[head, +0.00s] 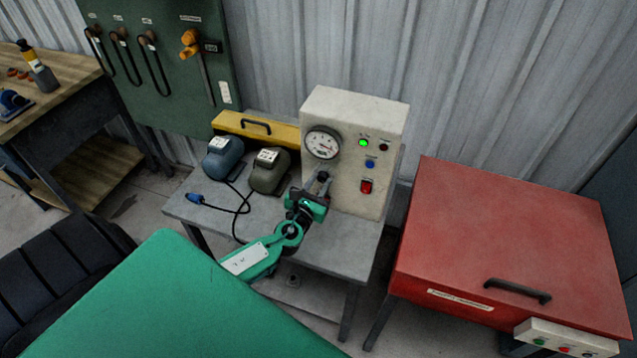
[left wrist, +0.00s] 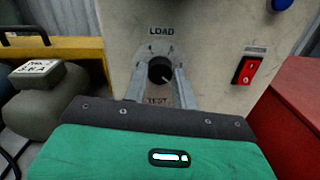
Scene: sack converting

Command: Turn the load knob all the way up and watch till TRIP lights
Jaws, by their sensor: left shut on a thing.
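The cream test box (head: 355,120) stands on the grey bench. Its black LOAD knob (left wrist: 160,70) is on the front panel, its pale pointer mark toward the lower right in the left wrist view. My left gripper (head: 317,190) is shut on the knob, one finger on each side. The round gauge (head: 322,143) is above it; its needle looks turned to the right, the reading too small to tell. A green lamp (head: 364,142) is lit. A dark red lamp (head: 384,147) beside it looks unlit; the lamp labels are too small to read. My right gripper is out of view.
A blue button (head: 370,163) and a red rocker switch (head: 367,187) are right of the knob. Two cable-fed units, blue (head: 223,160) and olive (head: 269,172), stand left on the bench. A red lidded cabinet (head: 510,235) stands close on the right.

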